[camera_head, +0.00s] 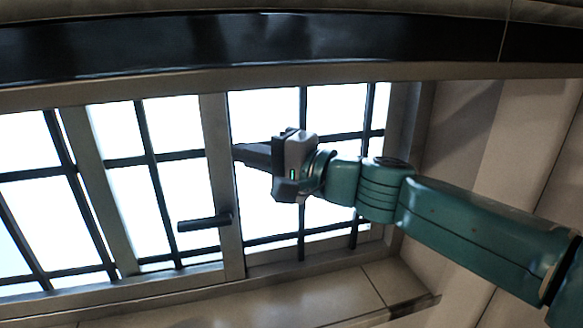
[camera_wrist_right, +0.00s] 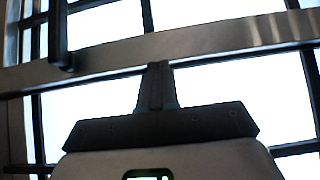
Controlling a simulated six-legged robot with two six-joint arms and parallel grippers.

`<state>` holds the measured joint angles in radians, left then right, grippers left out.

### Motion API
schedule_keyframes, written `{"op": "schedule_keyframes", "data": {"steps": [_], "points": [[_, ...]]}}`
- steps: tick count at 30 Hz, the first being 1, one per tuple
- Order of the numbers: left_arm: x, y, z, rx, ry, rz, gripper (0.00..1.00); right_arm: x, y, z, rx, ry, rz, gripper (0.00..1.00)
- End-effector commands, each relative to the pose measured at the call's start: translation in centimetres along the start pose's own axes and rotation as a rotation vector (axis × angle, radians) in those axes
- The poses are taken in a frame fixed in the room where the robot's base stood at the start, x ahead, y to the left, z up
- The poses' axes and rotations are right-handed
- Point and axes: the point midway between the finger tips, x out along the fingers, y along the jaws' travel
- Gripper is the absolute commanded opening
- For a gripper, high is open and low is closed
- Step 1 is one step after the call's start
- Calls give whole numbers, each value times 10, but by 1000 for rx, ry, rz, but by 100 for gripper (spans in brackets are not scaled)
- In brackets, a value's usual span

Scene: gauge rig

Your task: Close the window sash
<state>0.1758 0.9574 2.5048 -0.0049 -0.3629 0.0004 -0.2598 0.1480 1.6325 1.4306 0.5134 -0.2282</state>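The window sash is a grey metal frame with dark bars. Its upright stile (camera_head: 222,185) stands near the middle of the head view and carries a dark handle (camera_head: 205,222). In the wrist view the stile (camera_wrist_right: 215,42) crosses the picture, with the handle (camera_wrist_right: 58,35) at upper left. My right gripper (camera_head: 238,152) reaches in from the right, its fingers pointing left at the stile above the handle. Its fingers (camera_wrist_right: 157,85) are together with nothing visible between them. The tips overlap the stile's edge; I cannot tell whether they touch. My left gripper is not in view.
Barred bright panes lie on both sides of the stile. Another upright (camera_head: 97,190) stands farther left. The fixed window frame (camera_head: 405,130) and pale wall (camera_head: 500,140) are at right. A sill (camera_head: 330,295) runs below, and a dark glossy band (camera_head: 250,42) crosses above.

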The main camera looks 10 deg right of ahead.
Motion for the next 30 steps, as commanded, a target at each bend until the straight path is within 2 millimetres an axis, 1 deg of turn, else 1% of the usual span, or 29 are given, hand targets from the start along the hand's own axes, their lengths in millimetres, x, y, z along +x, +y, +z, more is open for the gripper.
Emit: {"op": "schedule_keyframes", "data": {"steps": [1,4,9,15,21,25,30], "points": [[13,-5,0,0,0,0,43,14,8,17,-1,-14,0,0],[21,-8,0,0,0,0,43,38,6,40,-1,-13,1,0],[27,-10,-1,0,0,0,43,74,3,76,-1,-9,2,0],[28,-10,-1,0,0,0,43,109,2,111,0,-7,3,0],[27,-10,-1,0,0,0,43,131,1,132,0,-5,2,0],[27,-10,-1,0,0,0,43,138,1,138,0,-4,2,0],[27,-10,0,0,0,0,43,141,1,142,1,-3,1,0]]}}
